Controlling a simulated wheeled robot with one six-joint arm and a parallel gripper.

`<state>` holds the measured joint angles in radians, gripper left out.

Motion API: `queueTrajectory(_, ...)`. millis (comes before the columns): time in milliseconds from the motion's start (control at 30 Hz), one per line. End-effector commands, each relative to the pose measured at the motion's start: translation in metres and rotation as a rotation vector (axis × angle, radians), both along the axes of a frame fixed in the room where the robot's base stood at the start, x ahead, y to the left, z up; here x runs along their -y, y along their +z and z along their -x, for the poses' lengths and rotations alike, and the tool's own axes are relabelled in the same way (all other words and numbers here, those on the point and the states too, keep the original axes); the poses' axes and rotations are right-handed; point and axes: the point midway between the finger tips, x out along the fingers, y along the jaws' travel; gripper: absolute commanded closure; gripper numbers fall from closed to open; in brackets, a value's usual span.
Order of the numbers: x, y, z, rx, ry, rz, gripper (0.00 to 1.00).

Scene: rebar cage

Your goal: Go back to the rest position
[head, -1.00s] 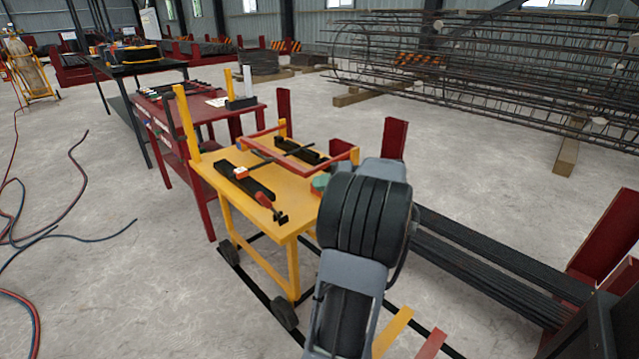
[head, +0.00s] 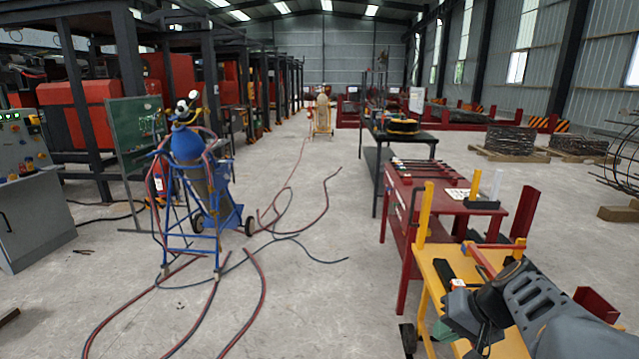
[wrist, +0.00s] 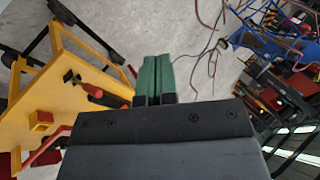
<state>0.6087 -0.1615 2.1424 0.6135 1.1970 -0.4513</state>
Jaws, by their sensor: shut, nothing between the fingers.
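My gripper shows in the wrist view (wrist: 157,78) with its two green fingers side by side and shut, nothing between them. They point over bare floor beside the yellow table (wrist: 80,72). In the head view my arm comes in from the lower right, over the yellow table (head: 437,268). The green fingers (head: 444,330) show in part there, low over the table's left side. In the wrist view a red-handled clamp (wrist: 105,95) lies on the table, to the left of the fingers and apart from them.
A red table (head: 418,182) stands behind the yellow one, with a black table (head: 405,137) beyond. A blue gas-cylinder cart (head: 195,190) stands left of centre. Its hoses (head: 262,290) trail over the floor. A grey control cabinet (head: 32,225) is at far left. Open floor lies in the middle.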

Motion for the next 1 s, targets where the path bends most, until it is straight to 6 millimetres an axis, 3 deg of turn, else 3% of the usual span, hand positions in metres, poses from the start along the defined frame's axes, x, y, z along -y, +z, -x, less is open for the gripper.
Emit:
queueTrajectory(33,-0.025,0.038,0.009,-0.026,0.056,0.069,1.00)
queueTrajectory(200,-0.070,0.077,0.038,-0.056,0.170,0.288,1.00)
queueTrajectory(400,-0.095,0.109,0.060,-0.005,0.263,0.467,1.00)
queueTrajectory(600,-0.104,0.121,0.069,0.042,0.305,0.545,1.00)
queueTrajectory(1000,-0.105,0.121,0.070,0.052,0.312,0.559,1.00)
